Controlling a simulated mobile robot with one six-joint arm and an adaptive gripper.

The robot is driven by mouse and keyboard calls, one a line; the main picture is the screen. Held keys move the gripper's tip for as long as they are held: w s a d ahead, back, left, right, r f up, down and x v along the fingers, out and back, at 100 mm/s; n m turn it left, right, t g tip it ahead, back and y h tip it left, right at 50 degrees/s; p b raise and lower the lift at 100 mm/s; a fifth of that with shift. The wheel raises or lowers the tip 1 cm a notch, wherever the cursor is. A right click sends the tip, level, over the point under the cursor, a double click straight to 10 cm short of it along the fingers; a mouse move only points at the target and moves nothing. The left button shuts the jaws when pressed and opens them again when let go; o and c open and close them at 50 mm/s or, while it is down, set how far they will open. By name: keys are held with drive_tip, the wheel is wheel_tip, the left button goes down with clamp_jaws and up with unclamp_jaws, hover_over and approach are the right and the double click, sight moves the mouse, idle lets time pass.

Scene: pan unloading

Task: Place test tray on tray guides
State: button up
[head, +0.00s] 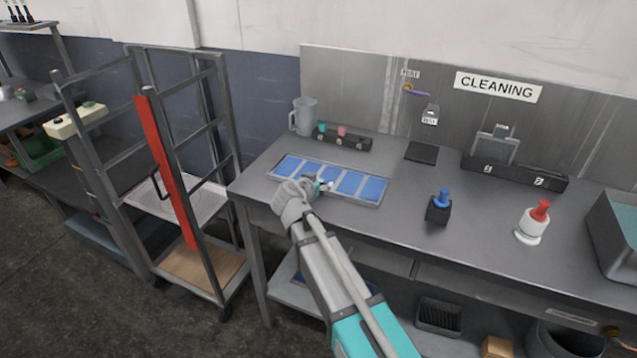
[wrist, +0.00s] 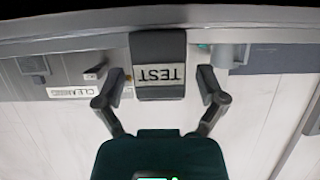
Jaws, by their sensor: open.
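The test tray (head: 372,202) is a grey, shallow tray with several blue panels, lying flat on the grey bench. Its dark front handle, with an upside-down TEST label (wrist: 159,75), shows in the wrist view. My gripper (head: 320,186) is at the tray's front edge in the head view. In the wrist view my gripper (wrist: 160,88) is open, with one finger on each side of the handle and visible gaps between. The head view hides the handle behind my wrist. A tall metal rack (head: 215,135) with side rails stands left of the bench; I cannot tell which rails are the tray guides.
The rack has a red upright (head: 168,172) and a pale shelf (head: 185,198). A grey jug (head: 303,116) and a dark holder (head: 342,138) stand behind the tray. A blue-handled stamp (head: 440,205) and a red-topped bottle (head: 533,222) stand to the right.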

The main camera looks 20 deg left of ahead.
drive_tip(key=shift+f, duration=0.1)
drive_tip(key=d+p+v, duration=0.1)
drive_tip(key=p+v, duration=0.4)
drive_tip(key=v, duration=0.8)
drive_tip(key=shift+s+a, duration=0.3)
drive_tip(key=shift+s, duration=0.1)
drive_tip(key=shift+w+r, duration=0.1)
drive_tip(key=shift+r, duration=0.15)
drive_tip(key=c, duration=0.4)
drive_tip(key=w+r+m+g+p, duration=0.2)
drive_tip(key=w+m+g+p, duration=0.2)
drive_tip(key=m+p, duration=0.2)
drive_tip(key=w+r+m+g+p, duration=0.3)
drive_tip(key=w+m+g+p, duration=0.1)
drive_tip(key=m+g+p, duration=0.1)
drive_tip(key=w+r+m+g+y+p, duration=0.1)
drive_tip(key=w+r+m+g+p, duration=0.2)
drive_tip(key=m+p, duration=0.4)
drive_tip(key=shift+w+d+r+g+p, duration=0.2)
drive_tip(key=shift+w+g+p, duration=0.45)
drive_tip(key=shift+p, duration=0.4)
